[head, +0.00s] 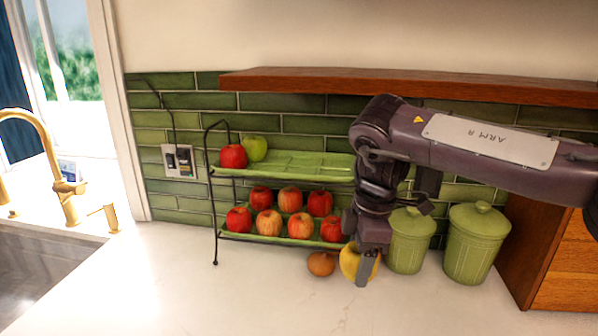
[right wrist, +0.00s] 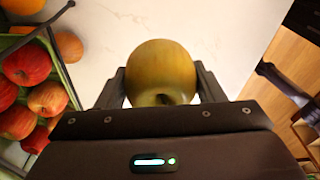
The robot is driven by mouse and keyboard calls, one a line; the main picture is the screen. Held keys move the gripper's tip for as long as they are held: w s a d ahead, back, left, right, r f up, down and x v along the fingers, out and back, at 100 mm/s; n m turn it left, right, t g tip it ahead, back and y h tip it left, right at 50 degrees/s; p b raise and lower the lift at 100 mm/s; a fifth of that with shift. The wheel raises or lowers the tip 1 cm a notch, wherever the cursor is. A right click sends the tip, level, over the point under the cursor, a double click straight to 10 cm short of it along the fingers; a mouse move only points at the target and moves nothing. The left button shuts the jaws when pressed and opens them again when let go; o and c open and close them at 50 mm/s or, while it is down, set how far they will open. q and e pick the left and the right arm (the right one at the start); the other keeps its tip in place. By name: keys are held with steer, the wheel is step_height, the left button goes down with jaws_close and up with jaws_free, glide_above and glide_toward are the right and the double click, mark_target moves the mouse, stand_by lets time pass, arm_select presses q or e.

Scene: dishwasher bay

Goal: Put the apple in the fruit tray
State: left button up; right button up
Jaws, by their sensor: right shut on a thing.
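My right gripper (head: 367,265) is shut on a yellow apple (head: 349,262), low over the counter in front of the rack's right end. I cannot tell whether the apple touches the counter. In the right wrist view the apple (right wrist: 160,72) sits between the two fingers of the gripper (right wrist: 161,90). The fruit tray is a two-tier black wire rack with green trays. The upper tray (head: 305,166) holds a red apple (head: 233,157) and a green apple (head: 254,148) at its left end. The lower tray (head: 228,236) holds several red apples. My left gripper is not in view.
An orange fruit (head: 320,264) lies on the counter left of the held apple. Two green lidded canisters (head: 410,240) (head: 474,243) stand to the right. A wooden shelf (head: 400,84) runs above the rack. The front counter (head: 240,295) is clear; a sink (head: 40,275) is left.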

steer(key=s+d+m, duration=0.1)
steer(key=d+m, duration=0.2)
steer(key=m, duration=0.6)
steer(key=s+d+m+t+h, duration=0.1)
steer(key=s+d+m, duration=0.1)
steer(key=m, duration=0.6)
steer(key=shift+d+r+m, duration=0.4)
steer(key=shift+d, duration=0.4)
